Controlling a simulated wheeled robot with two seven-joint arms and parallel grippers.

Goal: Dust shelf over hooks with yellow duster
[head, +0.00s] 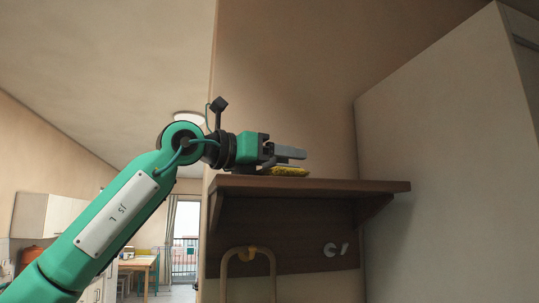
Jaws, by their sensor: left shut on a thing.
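The brown wooden shelf (330,186) is mounted on the wall, seen from slightly below. Its backboard under the top carries hooks, with a pale one (330,249) at the right. My left gripper (287,157) reaches in from the left just above the shelf top and is shut on the yellow duster (291,171). The duster lies low at the shelf's top edge and looks to be at or touching the surface; the exact contact is hard to tell. Part of the duster is hidden behind the gripper and the shelf edge. My right gripper is not in view.
A tall pale cabinet (440,170) stands close on the right. The right part of the shelf top looks clear. A table (138,263) and glass door are far back left.

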